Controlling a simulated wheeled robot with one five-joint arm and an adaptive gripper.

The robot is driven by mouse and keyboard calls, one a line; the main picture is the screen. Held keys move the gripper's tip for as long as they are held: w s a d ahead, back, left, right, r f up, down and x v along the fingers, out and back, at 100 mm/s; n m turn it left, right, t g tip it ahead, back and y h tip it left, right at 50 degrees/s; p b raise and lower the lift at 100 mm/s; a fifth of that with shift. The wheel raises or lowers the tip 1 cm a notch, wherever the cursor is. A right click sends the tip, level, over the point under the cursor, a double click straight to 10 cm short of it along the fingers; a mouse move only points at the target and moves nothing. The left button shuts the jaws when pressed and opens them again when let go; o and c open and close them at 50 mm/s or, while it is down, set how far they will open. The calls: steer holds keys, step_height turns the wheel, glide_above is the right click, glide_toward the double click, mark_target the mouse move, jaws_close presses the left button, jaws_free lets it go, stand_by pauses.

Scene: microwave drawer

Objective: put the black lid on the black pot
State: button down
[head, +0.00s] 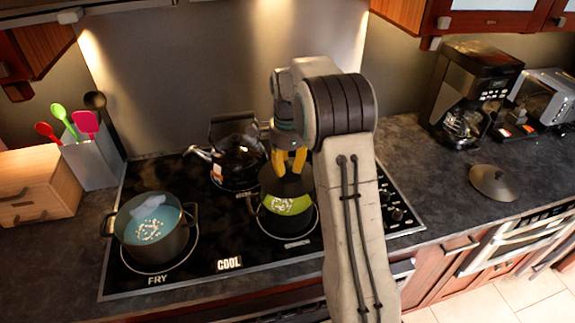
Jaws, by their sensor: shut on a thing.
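The black pot (268,222) stands on the right front burner of the cooktop, with green and pale contents showing inside. The black lid (268,180) is above the far part of the pot's opening. It looks tilted, and the near part of the opening is uncovered. I cannot tell whether the lid touches the rim. My gripper (289,162), with yellow fingers, is shut on the lid from above. My arm hides the right side of the lid and part of the pot's right side.
A grey pot (152,245) with blue contents stands at left front. A black kettle (238,160) is behind the black pot. A grey-brown lid (494,183) lies on the right counter near a coffee maker (470,90). Utensils stand in a holder (92,160) at left.

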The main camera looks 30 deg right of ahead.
steer(key=shift+f+b, duration=1.8)
steer(key=shift+f, duration=1.15)
steer(key=shift+f+b, duration=0.3)
steer(key=shift+f, duration=0.2)
stand_by(0.7)
steer(key=shift+c, duration=2.2)
jaws_free()
steer(key=shift+r, duration=0.2)
